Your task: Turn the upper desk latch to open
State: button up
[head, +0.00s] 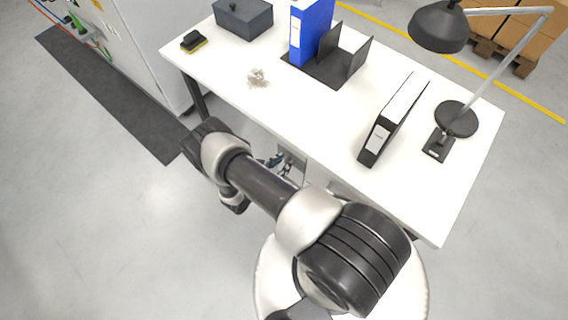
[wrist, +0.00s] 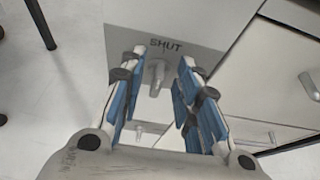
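The upper desk latch (wrist: 157,78) is a small grey lever on a grey plate (wrist: 190,55) marked "SHUT" in the wrist view. The lever hangs roughly upright, just below the lettering. My gripper (wrist: 163,62) is open, with one blue-padded finger on each side of the latch. I see a gap between the latch and each finger. I cannot tell how deep the fingers reach. In the head view my gripper (head: 275,160) is at the desk's front, partly hidden by my arm; the latch is not discernible there.
Drawer fronts (wrist: 262,70) with handles lie right of the latch. Open floor lies left.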

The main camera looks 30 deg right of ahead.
jog(key=shift+w+d+f, duration=0.15)
jog(key=shift+d+f, duration=0.05)
jog(key=shift+d, duration=0.25)
grip_shut()
